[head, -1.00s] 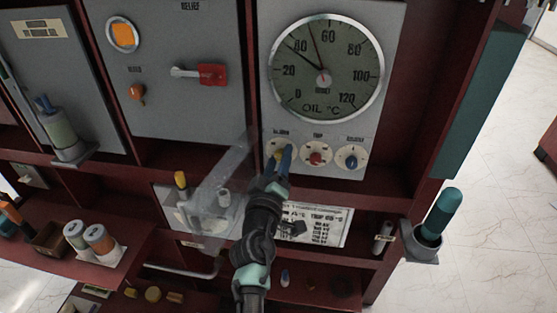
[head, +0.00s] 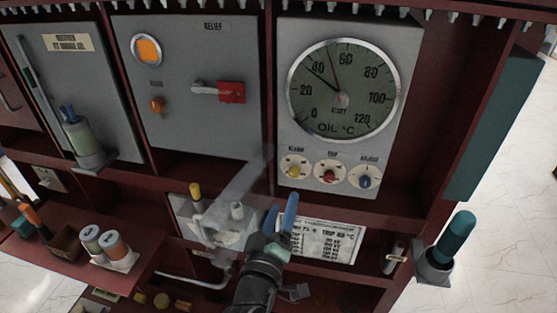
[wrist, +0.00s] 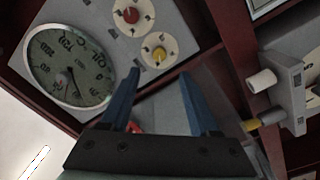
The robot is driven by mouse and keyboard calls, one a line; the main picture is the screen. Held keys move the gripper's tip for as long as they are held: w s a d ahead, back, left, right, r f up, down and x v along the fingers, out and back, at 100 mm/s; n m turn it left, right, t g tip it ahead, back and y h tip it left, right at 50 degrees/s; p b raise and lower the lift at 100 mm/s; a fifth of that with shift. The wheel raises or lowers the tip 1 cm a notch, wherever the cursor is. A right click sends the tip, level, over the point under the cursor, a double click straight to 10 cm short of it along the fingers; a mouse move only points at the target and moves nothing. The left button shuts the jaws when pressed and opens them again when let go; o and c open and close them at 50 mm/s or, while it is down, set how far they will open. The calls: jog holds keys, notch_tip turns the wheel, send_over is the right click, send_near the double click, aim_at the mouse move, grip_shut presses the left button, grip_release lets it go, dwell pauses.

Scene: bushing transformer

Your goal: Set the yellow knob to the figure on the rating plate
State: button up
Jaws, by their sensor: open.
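The yellow knob (head: 294,172) sits on a round white dial labelled ALARM, leftmost of three under the oil gauge (head: 343,90). It also shows in the wrist view (wrist: 158,57), above and between the fingers. My gripper (head: 281,210) is open and empty, below the knob and apart from it; its blue fingers also show in the wrist view (wrist: 158,95). The rating plate (head: 325,240) is below the gauge panel, its left part hidden by my gripper. I can read TRIP and a figure that looks like 95 °C; the alarm figure is hidden.
A red knob (head: 329,174) and a blue knob (head: 365,178) are right of the yellow one. A clear plate (head: 245,190) stands out left of my gripper, near a grey box with a yellow-capped post (head: 196,191). A teal-handled tool (head: 458,232) stands at the right.

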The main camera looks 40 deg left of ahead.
jog(key=v, duration=0.3)
jog(key=shift+s+d, duration=0.1)
dwell(0.5)
jog(key=w+d+r+m+t+h, duration=0.2)
jog(key=w+d+r+m+t, duration=0.15)
jog(key=d+r, duration=0.7)
jog(key=w+d+r+m+t+h, duration=0.3)
jog(key=w+d+r+m, duration=0.2)
jog(key=r, duration=1.1)
jog(key=s+d+r+m+t+h, duration=0.2)
jog(key=s+d+r, duration=0.3)
jog(key=r, duration=0.5)
jog(key=s+d+r+m+t+h, duration=0.2)
jog(key=s+d+r+m, duration=0.3)
jog(key=d+r, duration=0.3)
notch_tip(320, 180, up, 3)
jog(key=shift+s+d+r+t, duration=0.2)
jog(key=shift+s+d+t, duration=0.3)
jog(key=shift+s, duration=0.3)
jog(key=shift+a+f, duration=0.1)
jog(key=shift+a, duration=0.05)
